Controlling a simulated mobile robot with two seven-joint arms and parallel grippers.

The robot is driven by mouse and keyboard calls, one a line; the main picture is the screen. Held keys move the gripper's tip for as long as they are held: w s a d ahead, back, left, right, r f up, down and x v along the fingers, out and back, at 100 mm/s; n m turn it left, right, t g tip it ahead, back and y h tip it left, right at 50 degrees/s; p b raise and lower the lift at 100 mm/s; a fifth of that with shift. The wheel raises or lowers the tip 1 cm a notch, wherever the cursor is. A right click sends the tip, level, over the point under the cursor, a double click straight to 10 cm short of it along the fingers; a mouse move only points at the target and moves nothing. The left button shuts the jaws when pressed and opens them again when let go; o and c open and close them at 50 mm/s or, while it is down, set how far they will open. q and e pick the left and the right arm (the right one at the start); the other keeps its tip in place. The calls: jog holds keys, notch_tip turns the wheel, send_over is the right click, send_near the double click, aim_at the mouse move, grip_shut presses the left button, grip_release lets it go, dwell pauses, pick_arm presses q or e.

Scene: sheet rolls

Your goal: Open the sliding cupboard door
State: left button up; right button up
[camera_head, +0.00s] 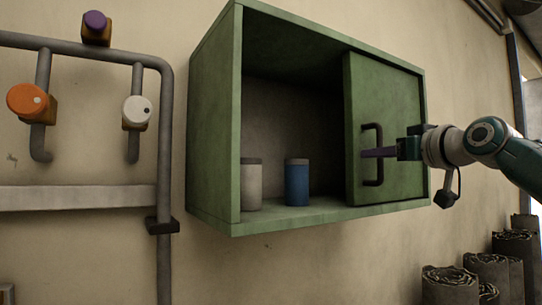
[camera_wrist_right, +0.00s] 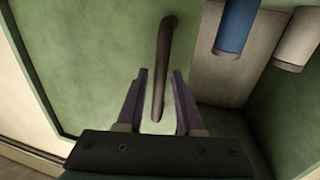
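The green cupboard (camera_head: 215,130) hangs on the wall. Its green sliding door (camera_head: 405,110) stands at the right side, and the left part of the cupboard is uncovered. A dark bar handle (camera_head: 372,133) is upright near the door's left edge. My right gripper (camera_head: 368,153) is at the handle. In the right wrist view, the handle (camera_wrist_right: 163,60) runs between the two purple fingers of the right gripper (camera_wrist_right: 159,85), which are apart with a gap on each side. My left gripper is not in view.
A grey-white can (camera_head: 251,187) and a blue can (camera_head: 297,183) stand inside on the cupboard floor. Grey pipes (camera_head: 165,130) with an orange valve knob (camera_head: 26,101) and a white one (camera_head: 137,110) are left. Dark rolls (camera_head: 450,287) stand at lower right.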

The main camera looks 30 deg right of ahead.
jog(key=shift+o, duration=0.6)
jog(key=shift+s+f, duration=0.1)
jog(key=shift+s, duration=0.1)
jog(key=s+a+b, duration=0.1)
jog(key=s+b, duration=0.5)
jog(key=s, duration=0.3)
jog(key=shift+s+b, duration=0.25)
jog(key=shift+b, duration=0.05)
jog(key=shift+a, duration=0.1)
